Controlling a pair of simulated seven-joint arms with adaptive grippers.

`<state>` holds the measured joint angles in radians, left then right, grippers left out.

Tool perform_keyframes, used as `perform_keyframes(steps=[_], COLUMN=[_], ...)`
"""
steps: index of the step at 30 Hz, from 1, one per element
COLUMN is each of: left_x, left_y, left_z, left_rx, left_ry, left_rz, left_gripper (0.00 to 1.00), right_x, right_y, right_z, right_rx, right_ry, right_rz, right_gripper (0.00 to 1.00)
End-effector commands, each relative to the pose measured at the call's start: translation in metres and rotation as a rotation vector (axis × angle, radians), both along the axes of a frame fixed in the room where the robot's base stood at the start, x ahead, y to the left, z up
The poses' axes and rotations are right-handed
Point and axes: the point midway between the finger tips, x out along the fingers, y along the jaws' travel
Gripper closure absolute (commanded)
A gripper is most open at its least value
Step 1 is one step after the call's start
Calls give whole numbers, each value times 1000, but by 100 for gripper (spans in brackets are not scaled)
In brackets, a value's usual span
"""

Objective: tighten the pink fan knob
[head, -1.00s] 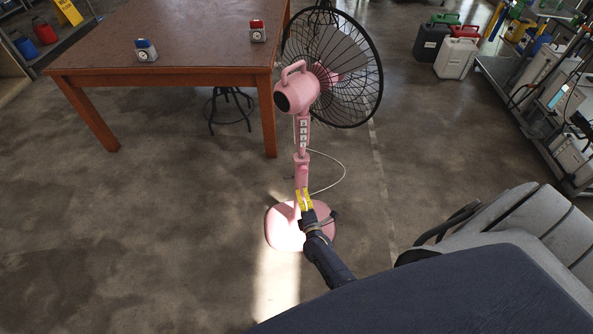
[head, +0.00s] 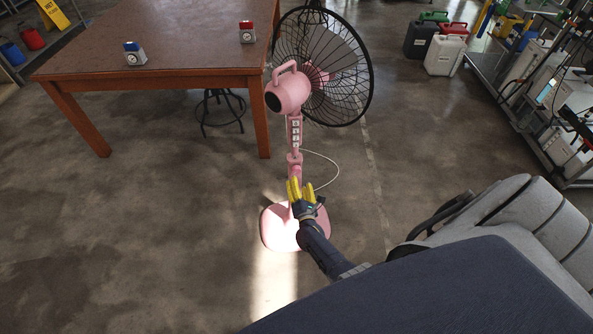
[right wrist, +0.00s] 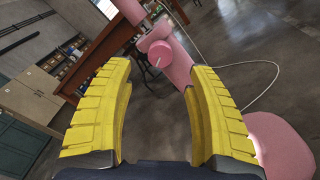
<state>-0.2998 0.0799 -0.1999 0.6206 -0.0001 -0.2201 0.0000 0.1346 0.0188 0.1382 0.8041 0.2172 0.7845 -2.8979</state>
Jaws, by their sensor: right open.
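The pink fan (head: 290,95) stands on the floor on its round pink base (head: 278,233), its black cage facing away to the right. Its pink knob (right wrist: 160,54) sticks out from the side of the pole in the right wrist view, with a light line on its face. My right gripper (head: 300,184) is in front of the pole, low on the fan. In the right wrist view its yellow fingers (right wrist: 158,90) are spread wide. The knob shows between them, beyond the tips, and nothing is held. In the head view the fingers cover part of the pole. My left gripper is out of view.
A brown table (head: 150,60) with two small timers, blue-topped (head: 135,54) and red-topped (head: 247,32), stands behind left. A stool (head: 221,105) is under it. A white cord (head: 333,165) runs behind the pole. Jerrycans (head: 445,55) and a cart are right. The left floor is clear.

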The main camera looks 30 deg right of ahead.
Motion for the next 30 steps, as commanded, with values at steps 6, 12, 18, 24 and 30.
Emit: perform_keyframes(steps=[6,12,18,24,30], left_x=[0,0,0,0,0], left_y=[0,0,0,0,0], left_z=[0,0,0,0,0], left_rx=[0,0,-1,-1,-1], left_ry=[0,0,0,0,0], left_rz=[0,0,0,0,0], left_gripper=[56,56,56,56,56], right_x=[25,45,51,56,59], right_y=[-10,-19,-21,-24,-26], right_z=[1,0,-1,0,0], right_rx=[0,1,2,2,2], right_ry=[-1,0,0,-1,-1], right_rz=[1,1,1,0,0], right_gripper=[44,44,44,44,44])
